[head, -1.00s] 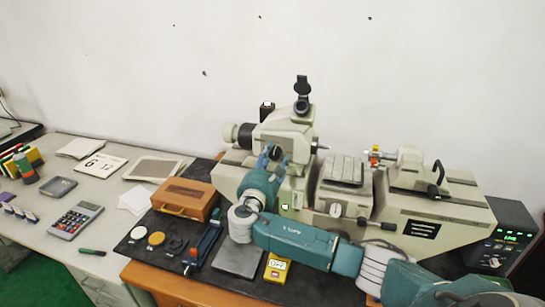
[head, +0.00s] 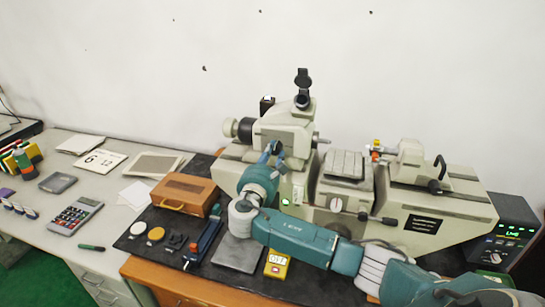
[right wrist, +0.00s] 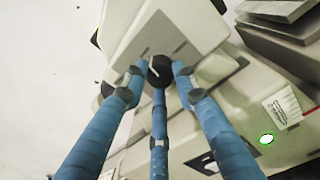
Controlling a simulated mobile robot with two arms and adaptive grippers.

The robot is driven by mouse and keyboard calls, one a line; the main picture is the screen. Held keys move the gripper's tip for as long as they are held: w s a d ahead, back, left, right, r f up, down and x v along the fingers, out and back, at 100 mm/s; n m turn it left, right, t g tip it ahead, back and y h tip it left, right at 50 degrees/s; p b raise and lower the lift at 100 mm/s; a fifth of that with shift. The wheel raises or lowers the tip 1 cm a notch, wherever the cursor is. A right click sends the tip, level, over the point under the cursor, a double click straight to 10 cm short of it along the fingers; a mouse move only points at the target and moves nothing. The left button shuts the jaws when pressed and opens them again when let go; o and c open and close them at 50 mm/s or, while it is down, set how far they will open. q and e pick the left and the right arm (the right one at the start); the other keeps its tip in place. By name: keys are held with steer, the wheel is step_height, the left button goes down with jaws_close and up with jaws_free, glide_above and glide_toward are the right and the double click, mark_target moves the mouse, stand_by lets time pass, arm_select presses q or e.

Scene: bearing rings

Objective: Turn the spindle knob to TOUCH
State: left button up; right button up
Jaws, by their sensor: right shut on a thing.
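The spindle knob (right wrist: 160,70) is round and black with a pale pointer line, on the beige face of the measuring machine (head: 440,205). In the right wrist view the three blue fingers of my right gripper (right wrist: 157,76) are closed around it, tips touching its rim. In the head view my right gripper (head: 272,149) reaches the machine's left part, below the eyepiece, and mostly hides the knob. My left gripper is out of view.
A wooden box (head: 185,193) and a blue fixture (head: 205,243) lie left of my right arm. A yellow device (head: 277,265) and a grey plate (head: 238,253) lie close below it. A control box with a green display (head: 510,232) stands at the far right.

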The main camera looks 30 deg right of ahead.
steer(key=shift+m+b, duration=0.65)
steer(key=shift+m, duration=0.25)
steer(key=m+b, duration=1.2)
steer(key=shift+d+f, duration=0.1)
steer(key=shift+f, duration=0.1)
steer(key=shift+m+h+b, duration=0.3)
steer(key=shift+m+b, duration=1.3)
steer(key=shift+m, duration=0.2)
steer(key=o, duration=1.1)
steer(key=shift+s, duration=0.15)
steer(key=shift+o, duration=0.2)
steer(key=shift+s+d+r, duration=0.1)
steer(key=shift+d, duration=0.05)
